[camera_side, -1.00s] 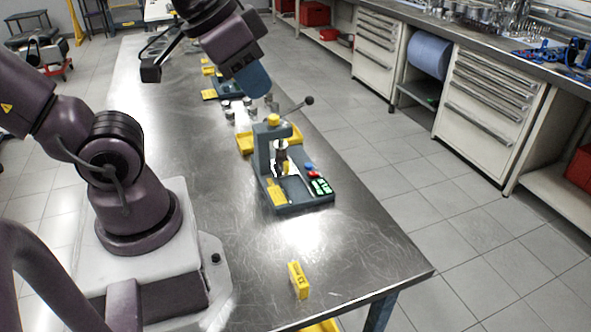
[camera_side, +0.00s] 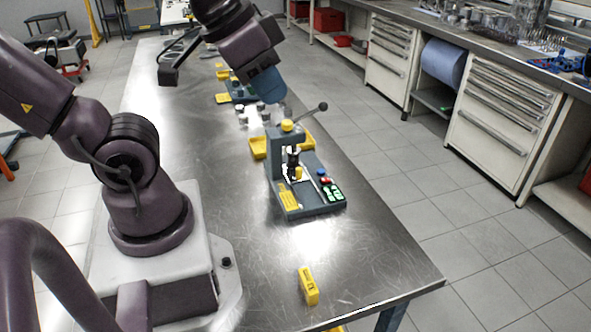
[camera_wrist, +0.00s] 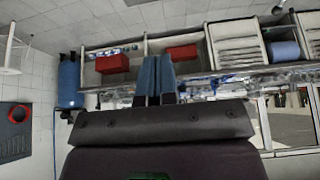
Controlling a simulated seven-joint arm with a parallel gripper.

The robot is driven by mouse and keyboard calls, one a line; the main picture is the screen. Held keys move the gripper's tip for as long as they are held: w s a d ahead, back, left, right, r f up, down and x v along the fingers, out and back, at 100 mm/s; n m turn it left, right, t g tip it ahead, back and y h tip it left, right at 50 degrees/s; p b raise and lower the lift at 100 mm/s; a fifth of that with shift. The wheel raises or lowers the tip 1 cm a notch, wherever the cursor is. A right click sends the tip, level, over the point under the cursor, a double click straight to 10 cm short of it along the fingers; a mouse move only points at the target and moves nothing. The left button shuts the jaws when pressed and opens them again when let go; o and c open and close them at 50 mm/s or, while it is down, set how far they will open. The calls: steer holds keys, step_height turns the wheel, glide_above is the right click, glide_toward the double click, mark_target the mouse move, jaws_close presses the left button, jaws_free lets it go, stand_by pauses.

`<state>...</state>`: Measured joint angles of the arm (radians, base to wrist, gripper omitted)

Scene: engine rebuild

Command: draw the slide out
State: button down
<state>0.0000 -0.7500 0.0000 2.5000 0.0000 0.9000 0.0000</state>
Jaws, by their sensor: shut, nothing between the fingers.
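A grey bench press (camera_side: 276,160) with a yellow knob on top and a black-balled lever stands on the steel table in the side view. Its base carries a dark cylindrical part under the head, a pale plate beside it, a yellow label, red and blue buttons and a green panel. I cannot tell which piece is the slide; the press column and head hide part of the base. My gripper (camera_side: 272,92) hangs above and behind the press, apart from it. Its blue fingers (camera_wrist: 156,78) are together and empty in the wrist view, which does not show the press.
A yellow tray (camera_side: 258,148) and small metal parts (camera_side: 247,116) lie behind the press. Another grey fixture (camera_side: 240,93) stands farther back. A yellow block (camera_side: 309,286) stands near the table's front edge. The tabletop between block and press is clear.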

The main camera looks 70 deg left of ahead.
steer(key=c, duration=1.8)
jaws_free()
steer(key=o, duration=0.4)
steer(key=shift+f, duration=0.15)
steer(key=o, duration=0.3)
steer(key=w+f+g, duration=0.1)
steer(key=f, duration=0.1)
steer(key=w+f+m+g, duration=0.1)
steer(key=f+g, duration=0.1)
steer(key=f, duration=0.1)
steer(key=w+f+m+g+y, duration=0.1)
steer(key=f+g, duration=0.1)
steer(key=f, duration=0.1)
steer(key=shift+w+f, duration=0.1)
steer(key=shift+w, duration=0.25)
steer(key=m+g+y, duration=0.3)
steer(key=m+y, duration=0.9)
steer(key=m, duration=0.2)
glide_toward(301, 169)
steer(key=x, duration=0.9)
steer(key=shift+s+a+f, duration=0.15)
steer(key=shift+s+a, duration=0.05)
steer(key=shift+a, duration=0.1)
jaws_close()
